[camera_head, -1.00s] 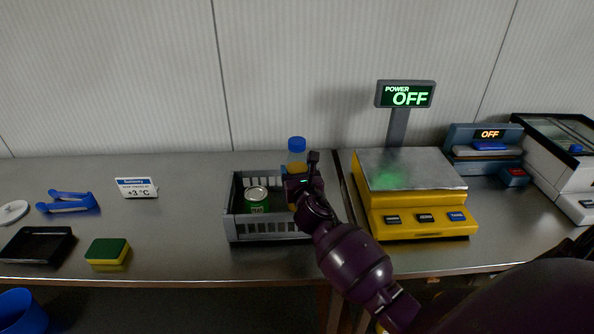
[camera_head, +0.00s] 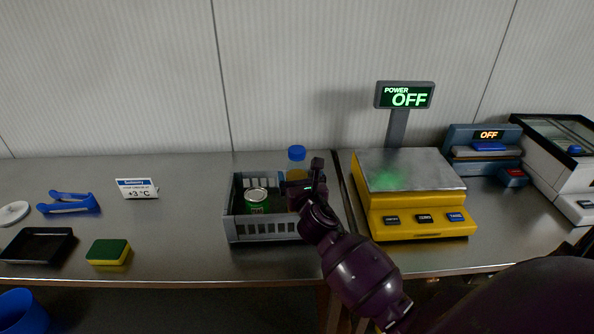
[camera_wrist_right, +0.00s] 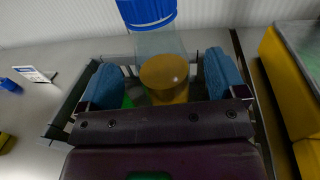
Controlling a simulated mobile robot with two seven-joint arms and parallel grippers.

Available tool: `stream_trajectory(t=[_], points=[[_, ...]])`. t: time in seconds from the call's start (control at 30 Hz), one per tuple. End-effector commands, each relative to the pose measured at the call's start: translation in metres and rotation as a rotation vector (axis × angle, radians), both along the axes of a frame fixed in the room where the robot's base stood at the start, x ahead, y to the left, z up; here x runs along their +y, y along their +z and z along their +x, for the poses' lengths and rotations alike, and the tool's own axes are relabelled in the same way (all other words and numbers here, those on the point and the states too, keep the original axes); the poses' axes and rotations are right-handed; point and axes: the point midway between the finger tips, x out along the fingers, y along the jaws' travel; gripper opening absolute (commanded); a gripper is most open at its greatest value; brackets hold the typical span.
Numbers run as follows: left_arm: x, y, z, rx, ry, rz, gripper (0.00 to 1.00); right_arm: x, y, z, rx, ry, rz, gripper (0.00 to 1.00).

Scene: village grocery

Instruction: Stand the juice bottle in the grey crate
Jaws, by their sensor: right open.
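The juice bottle (camera_head: 297,164), clear with a blue cap and orange juice, stands upright at the right end of the grey crate (camera_head: 268,229). Its lower part is hidden behind my gripper and the crate wall. My right gripper (camera_head: 303,188) is at the bottle. In the right wrist view, its blue-padded fingers (camera_wrist_right: 163,82) are open, one on each side of the bottle (camera_wrist_right: 160,48), with gaps visible. A green can (camera_head: 256,196) stands in the left part of the crate. My left gripper is not in view.
A yellow scale (camera_head: 424,226) stands close to the right of the crate. To the left are a sponge (camera_head: 108,252), a black tray (camera_head: 38,258), blue tongs (camera_head: 68,202) and a temperature sign (camera_head: 136,189). The counter between sponge and crate is clear.

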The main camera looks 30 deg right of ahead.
Motion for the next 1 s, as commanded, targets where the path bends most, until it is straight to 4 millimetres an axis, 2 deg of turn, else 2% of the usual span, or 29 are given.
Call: stream_trajectory(t=[0.2,0.43,0.63,1.0], points=[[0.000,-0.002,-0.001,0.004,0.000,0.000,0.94,0.016,-0.001,-0.041,0.000,0.001,-0.001,0.90],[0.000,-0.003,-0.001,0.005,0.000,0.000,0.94,0.027,-0.001,-0.070,0.000,0.000,-0.001,0.90],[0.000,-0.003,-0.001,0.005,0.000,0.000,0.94,0.031,0.000,-0.079,0.000,0.001,0.000,0.90],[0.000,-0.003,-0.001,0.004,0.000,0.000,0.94,0.031,0.000,-0.079,-0.001,0.001,0.000,0.90]])
